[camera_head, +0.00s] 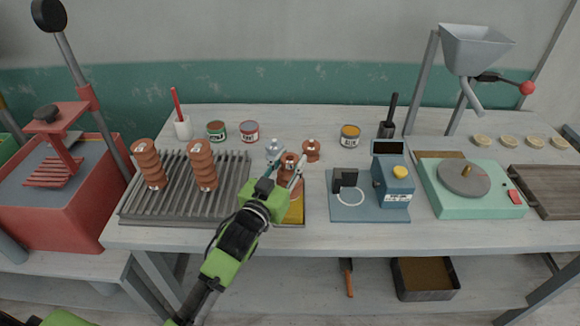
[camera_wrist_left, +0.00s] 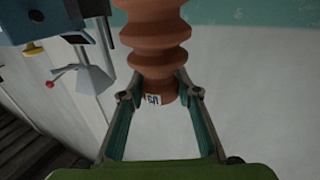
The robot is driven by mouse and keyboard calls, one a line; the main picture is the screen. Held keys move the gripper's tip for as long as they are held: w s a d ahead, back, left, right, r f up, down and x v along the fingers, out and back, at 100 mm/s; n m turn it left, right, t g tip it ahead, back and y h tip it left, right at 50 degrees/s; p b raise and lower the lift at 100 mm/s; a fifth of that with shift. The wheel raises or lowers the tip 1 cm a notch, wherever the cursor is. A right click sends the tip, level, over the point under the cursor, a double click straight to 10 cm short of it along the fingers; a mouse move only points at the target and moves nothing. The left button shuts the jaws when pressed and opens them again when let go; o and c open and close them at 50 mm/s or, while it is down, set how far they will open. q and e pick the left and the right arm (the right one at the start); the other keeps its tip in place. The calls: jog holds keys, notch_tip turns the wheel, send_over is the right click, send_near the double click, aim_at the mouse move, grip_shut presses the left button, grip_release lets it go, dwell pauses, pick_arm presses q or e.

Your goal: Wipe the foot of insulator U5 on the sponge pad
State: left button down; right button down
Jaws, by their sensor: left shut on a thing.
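My left gripper (camera_head: 284,168) is shut on a brown ribbed insulator (camera_head: 289,160). In the left wrist view the insulator (camera_wrist_left: 155,45) sits between the fingertips (camera_wrist_left: 160,92), with a white label that appears to read U5 near its end. The yellow sponge pad (camera_head: 295,212) lies under and right of the gripper, partly hidden by it. The insulator's lower part is over the pad in the head view; I cannot tell whether its foot touches. My right gripper is not in view.
Two brown insulators (camera_head: 149,165) (camera_head: 202,166) stand on the ribbed rack (camera_head: 240,175) at left. A small brown piece (camera_head: 311,151) and a grey bottle-like object (camera_head: 274,150) stand behind the gripper. A blue device (camera_head: 392,185) is to the right.

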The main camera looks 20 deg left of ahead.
aim_at(289, 176)
pick_arm(q)
jog(key=shift+w+a+f, duration=0.1)
jog(key=shift+w+a, duration=0.2)
jog(key=shift+w, duration=0.55)
jog(key=shift+w+a, duration=0.25)
jog(key=shift+w, duration=0.6)
jog(key=shift+s, duration=0.1)
jog(key=shift+s+d+f, duration=0.15)
jog(key=shift+s+d, duration=0.05)
jog(key=shift+s, duration=0.2)
jog(key=shift+s+d+p, duration=0.3)
jog(key=shift+s+p, duration=0.15)
jog(key=shift+s, duration=0.65)
jog(key=shift+s+d+p, duration=0.35)
jog(key=shift+s+p, duration=0.05)
jog(key=shift+s, duration=0.7)
jog(key=shift+s+d+p, duration=0.3)
jog(key=shift+s+p, duration=0.15)
jog(key=shift+s, duration=0.65)
